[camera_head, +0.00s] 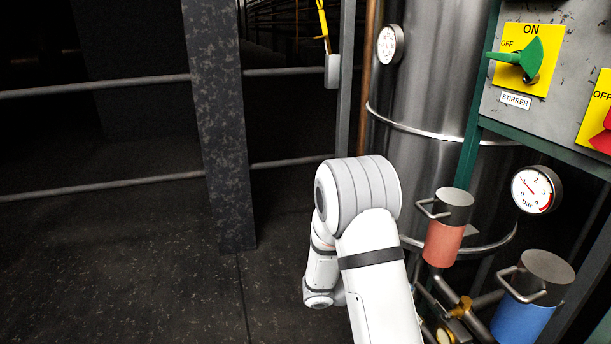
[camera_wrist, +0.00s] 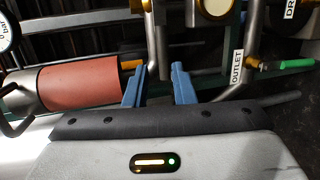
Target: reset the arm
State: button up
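My white arm (camera_head: 372,262) stands in the lower middle of the head view, folded, with its elbow (camera_head: 357,195) uppermost. My gripper is hidden from the head camera. In the wrist view my gripper (camera_wrist: 156,72) shows two blue fingers with a clear gap between them. It is open, and I see nothing held in it. Pipes lie beyond the fingertips.
A red cylinder (camera_head: 443,240) and a blue cylinder (camera_head: 526,310), both with handles, stand close right of my arm. A steel tank (camera_head: 430,90), a gauge (camera_head: 536,190) and a panel with a green STIRRER switch (camera_head: 520,58) are behind.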

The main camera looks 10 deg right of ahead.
jog(key=s+a+r+m+g+y+p, duration=0.3)
jog(key=s+r+y+p, duration=0.55)
jog(key=r, duration=0.95)
jog(key=s+a+r+n+t+y+p, duration=0.1)
jog(key=s+a+r+t+y+p, duration=0.2)
jog(key=s+a+r+p, duration=0.1)
jog(key=s+a+r+n+t+y+p, duration=0.1)
jog(key=s+a+r+y+p, duration=0.3)
jog(key=a+r, duration=0.4)
notch_tip(320, 180, up, 3)
jog(key=shift+s+a+r+n+t+p, duration=0.2)
jog(key=shift+s+a+n+t+p, duration=0.2)
jog(key=shift+s+t+p, duration=0.65)
jog(key=shift+w, duration=0.25)
